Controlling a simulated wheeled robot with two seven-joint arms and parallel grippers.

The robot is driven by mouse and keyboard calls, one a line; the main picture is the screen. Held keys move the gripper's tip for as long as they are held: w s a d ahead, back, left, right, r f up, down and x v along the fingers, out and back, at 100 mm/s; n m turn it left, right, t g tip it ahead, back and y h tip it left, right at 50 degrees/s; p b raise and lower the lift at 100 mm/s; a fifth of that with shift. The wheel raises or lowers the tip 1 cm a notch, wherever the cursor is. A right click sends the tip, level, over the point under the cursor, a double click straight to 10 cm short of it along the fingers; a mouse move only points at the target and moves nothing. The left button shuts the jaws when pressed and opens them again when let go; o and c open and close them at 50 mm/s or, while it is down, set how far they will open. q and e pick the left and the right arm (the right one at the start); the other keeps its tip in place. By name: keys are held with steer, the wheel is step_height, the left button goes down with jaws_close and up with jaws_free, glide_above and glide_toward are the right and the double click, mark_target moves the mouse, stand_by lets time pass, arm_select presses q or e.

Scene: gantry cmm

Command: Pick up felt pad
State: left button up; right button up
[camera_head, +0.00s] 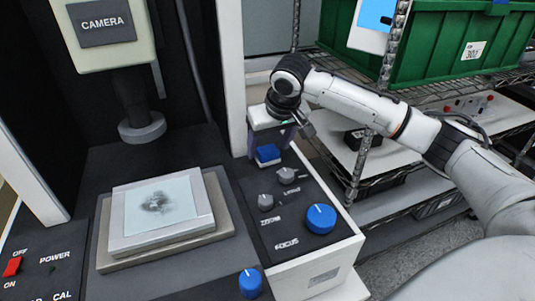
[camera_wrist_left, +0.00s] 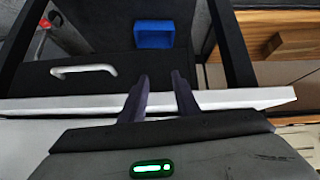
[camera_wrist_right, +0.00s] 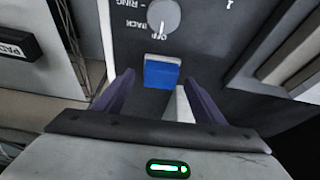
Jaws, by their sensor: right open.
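A small blue block (camera_head: 267,153), which may be the felt pad, sits at the back of the dark control panel. It also shows in the right wrist view (camera_wrist_right: 162,72), just beyond my right fingertips. My right gripper (camera_head: 284,133) is open, empty and pointing down over that back end of the panel. In the right wrist view its two fingers (camera_wrist_right: 158,82) stand wide apart on either side of the block's line. My left gripper (camera_wrist_left: 160,80) shows only in its own wrist view, with its fingers apart and nothing between them.
Grey knobs and a blue focus knob (camera_head: 320,219) stand on the panel. A stage plate (camera_head: 117,218) lies to its left, under a camera column (camera_head: 128,95). A wire shelf with a green crate (camera_head: 440,50) and a small black box (camera_head: 362,139) stands at right.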

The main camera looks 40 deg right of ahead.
mark_target(269, 152)
steer(key=shift+w+f, duration=0.15)
steer(key=shift+f, duration=0.15)
steer(key=shift+c, duration=0.6)
steer(key=c, duration=1)
arm_select(q)
steer(key=shift+w+r, duration=0.3)
steer(key=shift+w, duration=0.15)
